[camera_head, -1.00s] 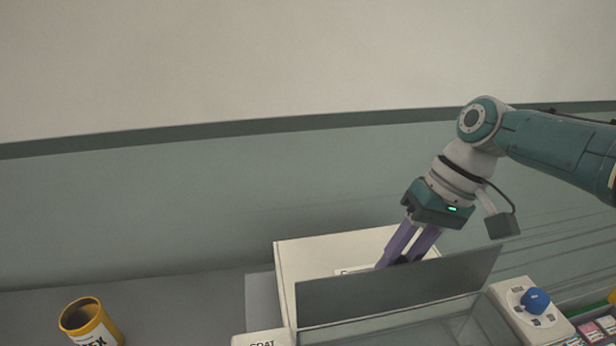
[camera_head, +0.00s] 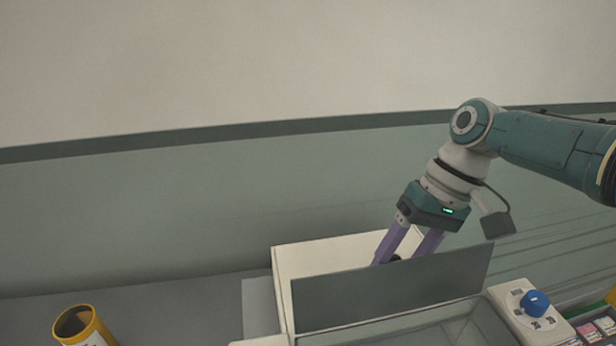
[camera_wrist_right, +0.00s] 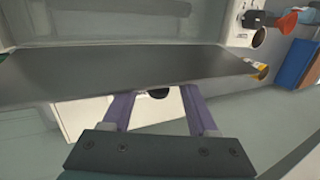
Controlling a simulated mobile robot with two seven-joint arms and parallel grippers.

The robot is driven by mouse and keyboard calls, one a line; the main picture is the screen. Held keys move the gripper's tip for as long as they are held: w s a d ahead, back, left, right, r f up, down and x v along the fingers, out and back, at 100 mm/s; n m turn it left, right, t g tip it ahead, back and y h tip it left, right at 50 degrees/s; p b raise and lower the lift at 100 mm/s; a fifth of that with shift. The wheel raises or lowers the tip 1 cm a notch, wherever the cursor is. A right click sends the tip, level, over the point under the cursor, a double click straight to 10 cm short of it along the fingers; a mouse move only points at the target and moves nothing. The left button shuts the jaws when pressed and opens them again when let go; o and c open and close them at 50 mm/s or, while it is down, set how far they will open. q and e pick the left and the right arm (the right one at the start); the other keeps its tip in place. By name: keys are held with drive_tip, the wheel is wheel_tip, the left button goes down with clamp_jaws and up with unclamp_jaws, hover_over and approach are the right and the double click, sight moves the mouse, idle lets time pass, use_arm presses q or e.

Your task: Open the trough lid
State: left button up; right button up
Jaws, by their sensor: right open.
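The trough lid (camera_head: 395,288) is a flat dark grey panel standing raised and tilted at the back edge of the trough (camera_head: 440,332), whose inside shows in front of it. In the right wrist view the lid (camera_wrist_right: 120,70) spans most of the width. A small dark knob (camera_wrist_right: 158,93) shows at the lid's far side, between my fingers. My right gripper (camera_head: 400,257) is behind the lid, its purple fingers apart on either side of the knob; it also shows in the wrist view (camera_wrist_right: 156,98). The fingertips are partly hidden by the lid. My left gripper is out of view.
A white box-like body (camera_head: 320,257) stands behind the lid. A white panel with a blue dial (camera_head: 536,302) sits to the right, beside a tray of small coloured items (camera_head: 597,328). A yellow cup (camera_head: 82,325) stands at the lower left. Grey surface between is clear.

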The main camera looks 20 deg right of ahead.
drive_tip(key=shift+r, duration=0.1)
drive_tip(key=shift+d+r, duration=0.15)
drive_tip(key=shift+r, duration=0.15)
drive_tip(key=v, duration=0.9)
drive_tip(key=shift+p, duration=0.35)
